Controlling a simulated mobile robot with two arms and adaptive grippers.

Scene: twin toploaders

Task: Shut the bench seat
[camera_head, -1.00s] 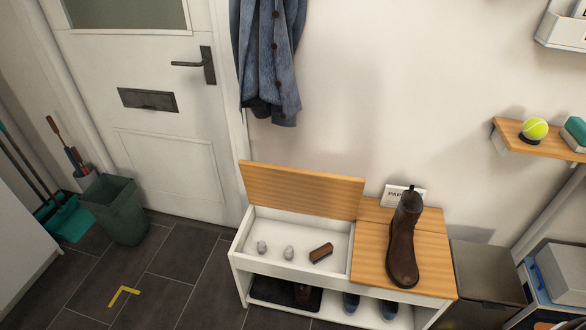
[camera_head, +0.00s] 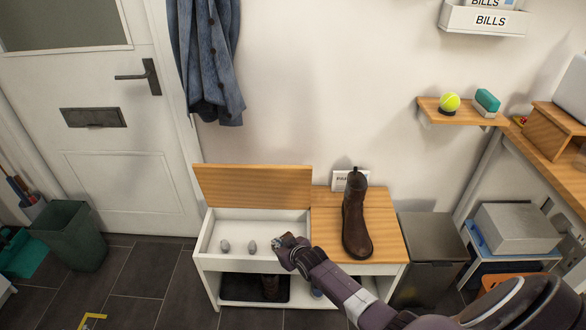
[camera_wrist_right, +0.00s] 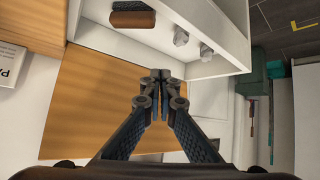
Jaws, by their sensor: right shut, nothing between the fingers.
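The bench (camera_head: 208,262) stands against the wall with its left seat lid (camera_head: 252,186) raised, leaning back upright. The open white compartment (camera_head: 262,214) under it holds two small grey lumps (camera_head: 252,246) and a brown brush; my right gripper hides the brush in the head view, but it shows in the right wrist view (camera_wrist_right: 133,19). My right gripper (camera_head: 277,242) is shut and empty at the compartment's right front side; in the right wrist view its fingertips (camera_wrist_right: 160,76) lie over the edge between compartment and right seat. My left gripper is not in view.
A brown boot (camera_head: 356,215) stands on the closed right seat (camera_head: 325,232), with a small sign (camera_head: 340,181) behind it. A dark bin (camera_head: 432,245) stands right of the bench. A coat (camera_head: 207,60) hangs above left. The floor before the bench is mostly open.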

